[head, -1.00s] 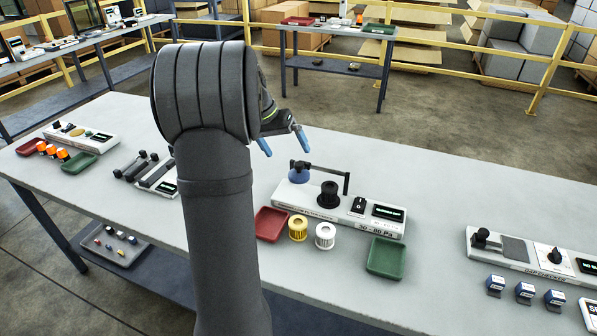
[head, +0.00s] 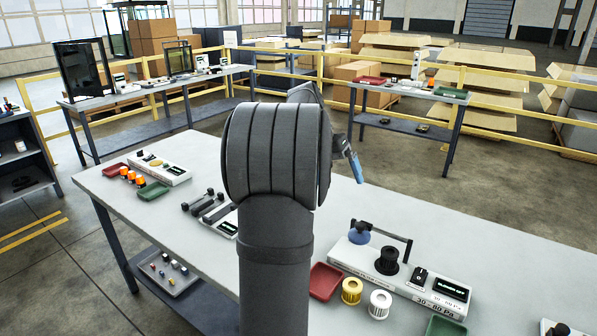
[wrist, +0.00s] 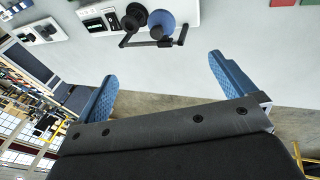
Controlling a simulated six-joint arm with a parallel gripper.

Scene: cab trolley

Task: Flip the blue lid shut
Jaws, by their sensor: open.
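The round blue lid (head: 360,233) is at the back left of a white test unit (head: 345,258) on the long table. A thin black arm (head: 388,229) runs from beside it to the right. The lid is beside the black round cup (head: 388,260), not over it. In the wrist view the lid (wrist: 160,22) and the black arm (wrist: 150,42) are near the top edge, beyond my fingertips. My gripper (wrist: 162,70) is open and empty, apart from the lid. In the head view my gripper (head: 356,166) shows partly, above the unit; my arm hides some of it.
A red tray (head: 326,281), a yellow part (head: 351,291), a white part (head: 380,304) and a green tray (head: 446,327) stand in front of the unit. Dark parts (head: 207,205) are to the left. The tabletop behind the unit is clear.

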